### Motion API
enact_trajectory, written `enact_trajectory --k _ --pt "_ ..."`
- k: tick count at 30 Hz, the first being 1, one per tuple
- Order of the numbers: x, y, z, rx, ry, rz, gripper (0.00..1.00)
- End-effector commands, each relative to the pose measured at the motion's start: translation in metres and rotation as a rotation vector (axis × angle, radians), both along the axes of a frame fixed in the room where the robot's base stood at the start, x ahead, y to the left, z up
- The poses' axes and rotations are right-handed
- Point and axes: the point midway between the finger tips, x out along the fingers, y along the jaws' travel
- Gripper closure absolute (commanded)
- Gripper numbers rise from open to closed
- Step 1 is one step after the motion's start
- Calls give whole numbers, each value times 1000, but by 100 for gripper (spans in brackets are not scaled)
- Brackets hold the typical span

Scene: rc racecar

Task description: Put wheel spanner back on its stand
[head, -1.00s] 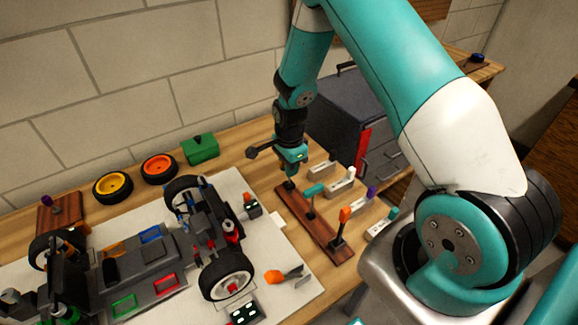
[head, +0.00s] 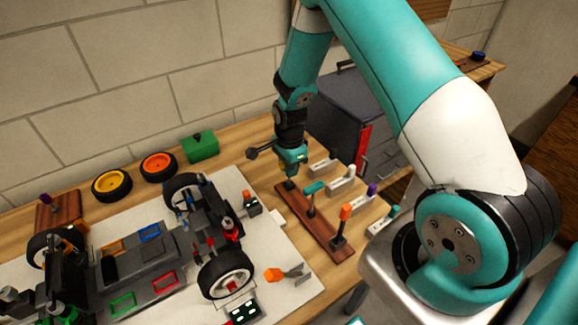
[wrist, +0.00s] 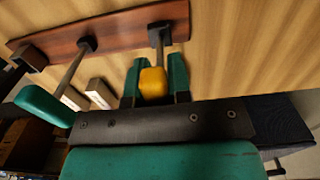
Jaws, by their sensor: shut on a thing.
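My gripper (head: 293,163) points down at the far end of the brown wooden stand (head: 325,238). In the wrist view, my gripper (wrist: 155,85) is shut on the yellow handle (wrist: 153,84) of a tool, taken to be the wheel spanner. Its dark shaft runs to a black end (wrist: 159,33) at the stand (wrist: 115,38), which also shows there. Whether it is fully seated I cannot tell. In the head view my gripper hides the yellow handle. A teal-handled tool (head: 313,188) and an orange-handled tool (head: 344,213) stand upright on the same stand.
An RC car chassis (head: 150,262) lies on a pale mat (head: 285,240) left of the stand. An orange-handled tool (head: 286,274) lies on the mat. Light blocks (head: 341,185) line the stand's right side. A dark drawer cabinet (head: 345,115) stands behind. Two loose wheels (head: 112,185) and a green box (head: 201,147) sit near the wall.

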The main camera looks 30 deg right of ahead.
Motion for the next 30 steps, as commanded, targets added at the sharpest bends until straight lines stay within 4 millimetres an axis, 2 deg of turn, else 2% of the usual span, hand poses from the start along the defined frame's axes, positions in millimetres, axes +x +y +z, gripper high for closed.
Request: enact_trajectory --k 14,15,18,19,26,30 --pt "0 0 -10 0 -1 0 100" --pt "0 0 -10 0 -1 0 79" --pt "0 0 -9 0 -1 0 56" --pt "0 0 -9 0 -1 0 52" --pt "0 0 -9 0 0 0 52" --pt "1 0 -3 0 -3 0 52"
